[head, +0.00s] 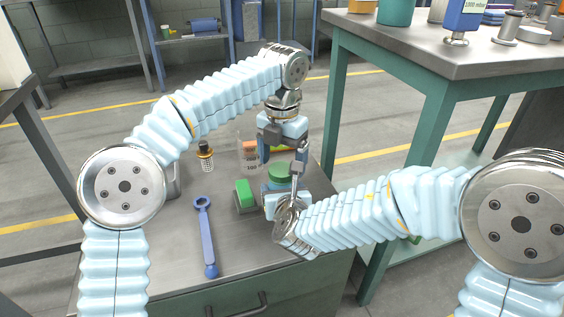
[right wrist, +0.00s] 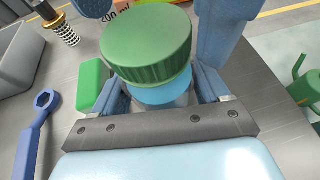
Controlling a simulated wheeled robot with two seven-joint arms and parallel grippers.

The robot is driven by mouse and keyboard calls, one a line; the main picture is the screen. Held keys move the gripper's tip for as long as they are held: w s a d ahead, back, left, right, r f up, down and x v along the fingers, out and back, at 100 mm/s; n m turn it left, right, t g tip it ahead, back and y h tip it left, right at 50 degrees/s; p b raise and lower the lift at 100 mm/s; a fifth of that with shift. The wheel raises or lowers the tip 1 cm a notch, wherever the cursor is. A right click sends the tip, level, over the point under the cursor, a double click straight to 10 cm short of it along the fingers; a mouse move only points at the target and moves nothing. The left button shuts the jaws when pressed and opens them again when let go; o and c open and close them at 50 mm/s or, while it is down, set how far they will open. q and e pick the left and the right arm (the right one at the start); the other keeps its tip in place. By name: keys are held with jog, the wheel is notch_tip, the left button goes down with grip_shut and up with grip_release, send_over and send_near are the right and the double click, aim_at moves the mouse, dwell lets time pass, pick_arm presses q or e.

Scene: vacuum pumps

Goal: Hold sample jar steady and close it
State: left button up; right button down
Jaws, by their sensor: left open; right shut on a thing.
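The sample jar stands on the grey bench with a ribbed green lid (head: 281,172) on top. The lid (right wrist: 147,45) fills the upper middle of the right wrist view, with a blue band of the jar (right wrist: 163,95) under it. I cannot tell how tightly the lid sits. My right gripper (head: 278,202) is shut on the jar, one finger on each side below the lid. My left gripper (head: 282,158) points down over the lid, open; its fingers also show beside the lid at the top of the right wrist view. Most of the jar's body is hidden.
A green block (head: 245,194) lies just left of the jar. A blue wrench (head: 205,240) lies further left, and a black-and-brass part (head: 206,158) stands behind it. A clear beaker (head: 247,150) stands behind the jar. A green-framed workbench (head: 440,55) is at right.

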pick_arm(q)
jog(key=shift+r, duration=1.6)
